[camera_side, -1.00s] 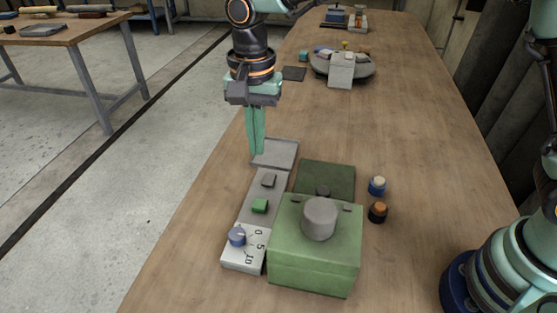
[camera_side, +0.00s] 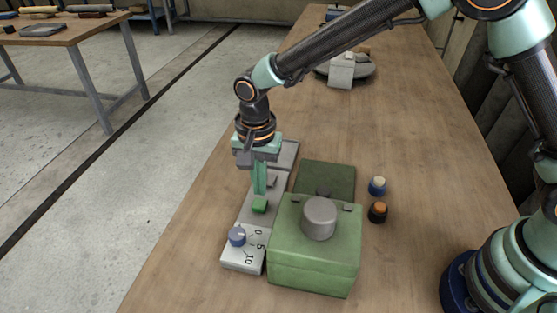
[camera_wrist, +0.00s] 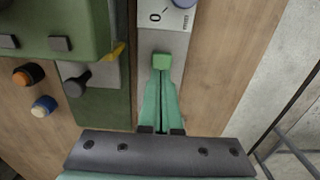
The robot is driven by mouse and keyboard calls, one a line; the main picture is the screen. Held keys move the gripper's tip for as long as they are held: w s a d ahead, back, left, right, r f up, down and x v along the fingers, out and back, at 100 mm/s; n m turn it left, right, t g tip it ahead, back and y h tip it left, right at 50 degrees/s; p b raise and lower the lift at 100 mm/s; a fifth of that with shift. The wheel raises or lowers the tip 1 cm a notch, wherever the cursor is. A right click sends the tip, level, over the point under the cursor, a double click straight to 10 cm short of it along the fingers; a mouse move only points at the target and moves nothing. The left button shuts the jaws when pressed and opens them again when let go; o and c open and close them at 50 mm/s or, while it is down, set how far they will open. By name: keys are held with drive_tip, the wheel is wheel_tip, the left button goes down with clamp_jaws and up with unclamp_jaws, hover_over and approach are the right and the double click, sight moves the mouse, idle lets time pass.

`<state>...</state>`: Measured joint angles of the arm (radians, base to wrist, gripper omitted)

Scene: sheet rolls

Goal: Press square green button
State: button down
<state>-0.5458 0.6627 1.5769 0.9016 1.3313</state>
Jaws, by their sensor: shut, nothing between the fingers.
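The square green button (camera_side: 260,205) sits on a light grey panel (camera_side: 244,256), between a grey square button (camera_side: 271,182) and a blue knob (camera_side: 237,236). My gripper (camera_side: 260,194) is shut and empty, pointing down with its fingertips at the green button in the side view. In the wrist view the green button (camera_wrist: 162,62) shows just beyond the closed fingertips (camera_wrist: 162,74). I cannot tell whether the tips touch it. The grey square button is partly hidden behind the fingers in the side view.
A green box (camera_side: 313,263) with a grey round knob (camera_side: 319,218) stands right beside the panel. A dark green plate (camera_side: 327,176) lies behind it. A cream-topped button (camera_side: 377,186) and an orange-topped button (camera_side: 378,212) stand to the right.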

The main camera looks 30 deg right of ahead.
sight(261, 203)
drive_tip(key=shift+f, duration=1.5)
